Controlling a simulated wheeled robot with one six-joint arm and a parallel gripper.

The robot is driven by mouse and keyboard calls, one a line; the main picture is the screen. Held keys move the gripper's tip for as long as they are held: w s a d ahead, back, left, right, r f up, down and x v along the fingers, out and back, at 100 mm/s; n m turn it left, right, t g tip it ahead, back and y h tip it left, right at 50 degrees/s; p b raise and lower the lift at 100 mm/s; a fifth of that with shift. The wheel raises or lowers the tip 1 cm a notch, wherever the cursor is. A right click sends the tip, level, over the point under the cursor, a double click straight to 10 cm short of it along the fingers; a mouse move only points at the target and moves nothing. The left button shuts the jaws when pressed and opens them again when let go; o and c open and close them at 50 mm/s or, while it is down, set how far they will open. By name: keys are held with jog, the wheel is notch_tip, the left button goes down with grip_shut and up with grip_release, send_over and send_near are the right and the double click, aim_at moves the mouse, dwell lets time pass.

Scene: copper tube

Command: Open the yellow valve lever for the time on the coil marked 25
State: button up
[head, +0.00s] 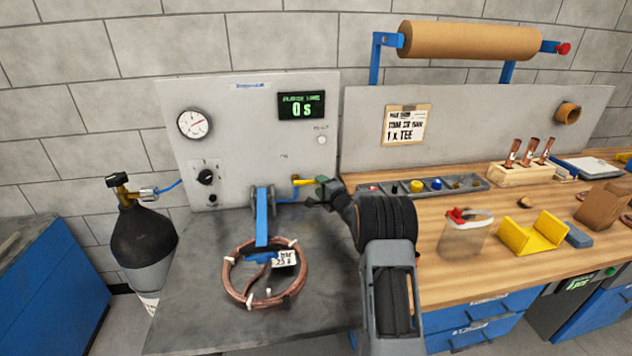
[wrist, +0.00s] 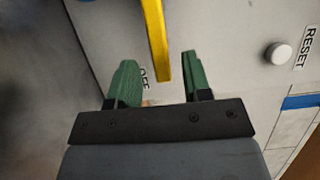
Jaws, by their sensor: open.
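The yellow valve lever (wrist: 155,40) shows in the wrist view, its free end reaching down between my gripper's two green fingers. My gripper (wrist: 155,78) is open, with one finger on each side of the lever and visible gaps to both. In the head view the lever (head: 303,181) is a short yellow bar low on the grey panel, and my gripper (head: 318,190) is at its right end. The copper coil (head: 233,283) lies on the dark bench with a white tag (head: 284,259) that appears to read 25. The timer display (head: 302,106) reads 0 s.
A white button (wrist: 279,53) marked RESET is on the panel, right of the fingers. A pressure gauge (head: 194,123) and black knob (head: 206,177) are at the panel's left. A gas cylinder (head: 142,240) stands at left.

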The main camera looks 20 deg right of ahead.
jog(key=shift+w+a, duration=0.2)
jog(key=shift+w, duration=0.65)
jog(key=shift+w+a, duration=0.15)
jog(key=shift+w, duration=0.65)
jog(key=shift+c, duration=0.3)
grip_shut()
